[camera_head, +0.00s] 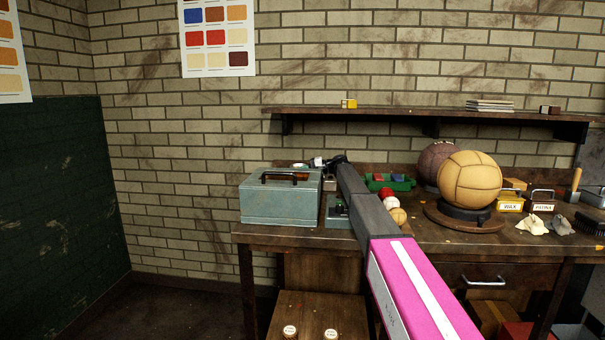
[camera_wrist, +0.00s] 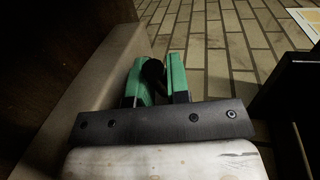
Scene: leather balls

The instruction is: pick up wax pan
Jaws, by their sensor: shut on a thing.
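A yellow tin labelled WAX (camera_head: 511,203) stands on the right part of the bench, with a dark handle. My gripper (camera_head: 331,161) is at the far end of my arm, beside the grey toolbox and well left of that tin. In the wrist view my gripper's green fingers (camera_wrist: 155,68) are shut on a small dark object (camera_wrist: 153,74). I cannot tell what this object is. The tin does not show in the wrist view.
The grey-blue toolbox (camera_head: 281,199) stands at the bench's left end. A tan ball (camera_head: 470,179) sits on a round stand in front of a dark ball (camera_head: 435,160). A tin labelled PATINA (camera_head: 542,202) is beside the wax tin. A shelf (camera_head: 380,111) runs above.

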